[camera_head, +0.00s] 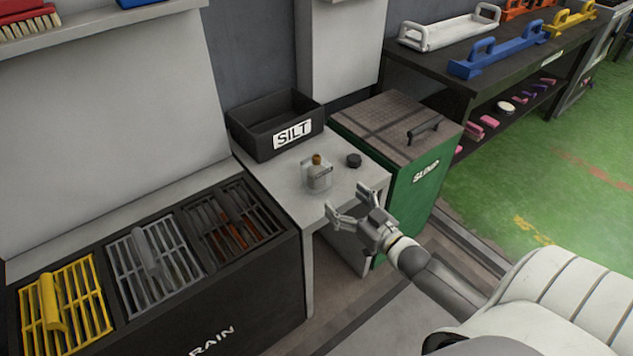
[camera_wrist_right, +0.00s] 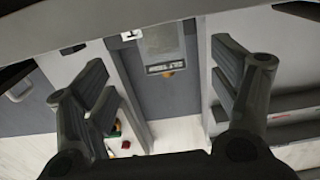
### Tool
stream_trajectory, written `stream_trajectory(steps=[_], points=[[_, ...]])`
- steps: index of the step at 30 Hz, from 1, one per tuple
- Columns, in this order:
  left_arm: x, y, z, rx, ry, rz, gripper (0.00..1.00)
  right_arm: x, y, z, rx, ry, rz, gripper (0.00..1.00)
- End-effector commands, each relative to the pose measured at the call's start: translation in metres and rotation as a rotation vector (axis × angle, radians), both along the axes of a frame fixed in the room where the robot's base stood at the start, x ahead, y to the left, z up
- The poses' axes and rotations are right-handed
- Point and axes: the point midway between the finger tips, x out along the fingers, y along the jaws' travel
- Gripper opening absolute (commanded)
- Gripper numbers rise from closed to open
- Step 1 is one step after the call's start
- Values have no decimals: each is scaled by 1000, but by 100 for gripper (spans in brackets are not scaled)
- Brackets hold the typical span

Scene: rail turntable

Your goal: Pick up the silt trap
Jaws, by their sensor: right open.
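The silt trap looks to be the small grey canister (camera_head: 318,176) with a brown knob on top. It stands upright on the light grey table (camera_head: 285,184), in front of the black bin marked SILT (camera_head: 262,141). A small round black cap (camera_head: 354,160) lies to its right. My right gripper (camera_head: 347,199) is open and empty near the table's front right edge, to the right of the canister and apart from it. Its two spread fingers also show in the right wrist view (camera_wrist_right: 160,78), with nothing between them; I cannot make out the canister there. My left gripper is not in view.
A dark drain unit with yellow, grey and dark grates (camera_head: 150,262) stands at left. A dark bench (camera_head: 450,65) holds white and blue handled pieces. Green floor (camera_head: 540,190) is open at right.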

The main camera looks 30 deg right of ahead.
Motion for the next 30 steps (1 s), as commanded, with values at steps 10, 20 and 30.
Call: stream_trajectory(steps=[10,20,30], points=[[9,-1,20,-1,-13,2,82,41,4,5,1,-13,4,82],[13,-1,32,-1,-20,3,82,63,6,5,1,-10,4,82],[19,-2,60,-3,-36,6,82,104,8,8,0,-9,3,82]])
